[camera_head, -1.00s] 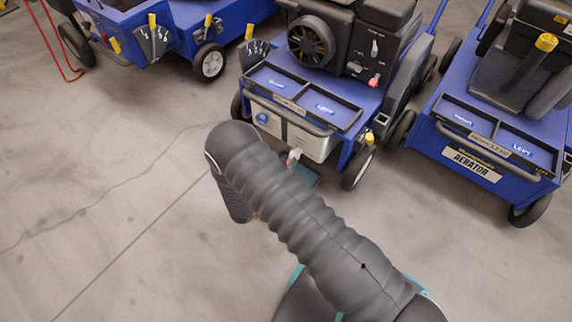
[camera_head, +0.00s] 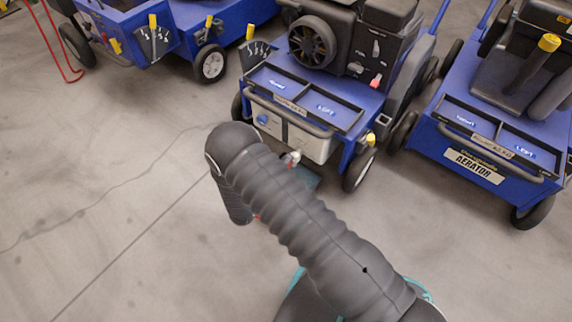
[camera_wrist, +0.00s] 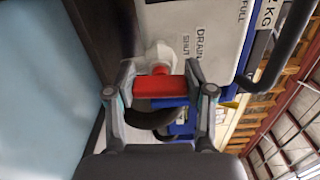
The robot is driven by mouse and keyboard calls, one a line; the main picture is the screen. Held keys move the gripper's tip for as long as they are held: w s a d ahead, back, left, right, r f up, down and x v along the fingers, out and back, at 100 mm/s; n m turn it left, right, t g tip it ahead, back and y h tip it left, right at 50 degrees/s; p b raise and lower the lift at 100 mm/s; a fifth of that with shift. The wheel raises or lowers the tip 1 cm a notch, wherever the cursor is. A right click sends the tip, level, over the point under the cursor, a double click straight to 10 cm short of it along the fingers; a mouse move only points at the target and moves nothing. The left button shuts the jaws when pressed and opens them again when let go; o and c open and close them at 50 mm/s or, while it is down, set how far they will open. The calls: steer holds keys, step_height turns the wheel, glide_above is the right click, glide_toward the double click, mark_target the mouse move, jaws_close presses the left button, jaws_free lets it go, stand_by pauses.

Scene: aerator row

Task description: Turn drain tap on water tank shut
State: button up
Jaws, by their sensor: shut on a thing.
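The water tank (camera_wrist: 211,30) is a white box with "DRAIN", "SHUT" and "FULL" lettering in the wrist view. In the head view the tank (camera_head: 312,146) sits low on the front of the middle blue machine. The drain tap has a white body (camera_wrist: 158,56) and a red handle (camera_wrist: 160,87). In the head view the tap (camera_head: 291,158) shows at the tank's lower edge, partly behind my arm. My gripper (camera_wrist: 159,82) is shut on the red handle, with one finger on each side. The handle lies crosswise between the fingers in the wrist view.
The middle blue aerator (camera_head: 340,95) bears the tank, with a black wheel (camera_head: 358,170) beside it. Another aerator (camera_head: 480,140) stands to the right and one (camera_head: 135,40) at the upper left. A dark bar (camera_wrist: 285,50) runs near the tank.

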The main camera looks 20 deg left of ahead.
steer(key=shift+n, duration=0.5)
steer(key=o, duration=1.2)
steer(key=shift+c, duration=0.2)
steer(key=v, duration=1.2)
